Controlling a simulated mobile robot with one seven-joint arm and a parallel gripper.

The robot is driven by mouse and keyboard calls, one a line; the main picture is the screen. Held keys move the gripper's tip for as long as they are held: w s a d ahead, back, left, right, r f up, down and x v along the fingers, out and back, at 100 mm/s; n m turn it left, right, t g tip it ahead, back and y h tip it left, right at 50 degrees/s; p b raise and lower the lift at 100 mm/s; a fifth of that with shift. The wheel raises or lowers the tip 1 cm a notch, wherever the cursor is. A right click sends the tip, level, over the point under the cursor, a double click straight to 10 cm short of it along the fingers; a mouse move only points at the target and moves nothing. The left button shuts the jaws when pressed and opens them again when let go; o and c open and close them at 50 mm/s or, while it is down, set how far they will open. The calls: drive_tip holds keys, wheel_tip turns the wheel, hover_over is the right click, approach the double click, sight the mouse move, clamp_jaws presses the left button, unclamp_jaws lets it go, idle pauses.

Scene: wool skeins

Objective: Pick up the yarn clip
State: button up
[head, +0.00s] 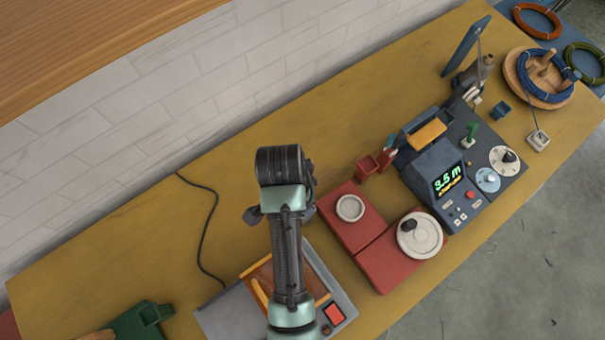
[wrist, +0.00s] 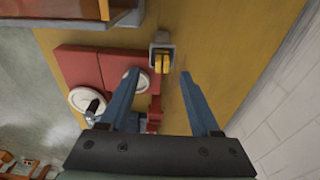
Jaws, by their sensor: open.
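My gripper (wrist: 160,76) shows in the wrist view with its two blue fingers spread apart and nothing between the tips. Just beyond the fingertips, a small yellow piece (wrist: 161,61), which looks like the yarn clip, sits in a grey holder (wrist: 163,38) on the yellow bench. The piece lies roughly in line with the gap between the fingers and is apart from both. In the head view my arm stands over this part of the bench, and I cannot make out the yellow piece or the fingers there.
Red boxes (wrist: 78,66) with pale discs stand left of the fingers. A red cup (head: 367,167) stands near them, close to one finger in the wrist view. A dark meter (head: 450,188) stands further right. A grey tray unit (head: 228,312) lies beneath my arm.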

drive_tip(key=shift+w+d+f+p, duration=0.1)
drive_tip(key=shift+w+f+p, duration=0.1)
drive_tip(key=shift+f, duration=0.9)
drive_tip(key=shift+w+d+f+p, duration=0.15)
drive_tip(key=shift+f+p, duration=0.05)
drive_tip(key=shift+f, duration=0.95)
drive_tip(key=shift+w+d+f+p, duration=0.1)
drive_tip(key=shift+w+f+p, duration=0.1)
drive_tip(key=shift+f, duration=0.9)
clamp_jaws()
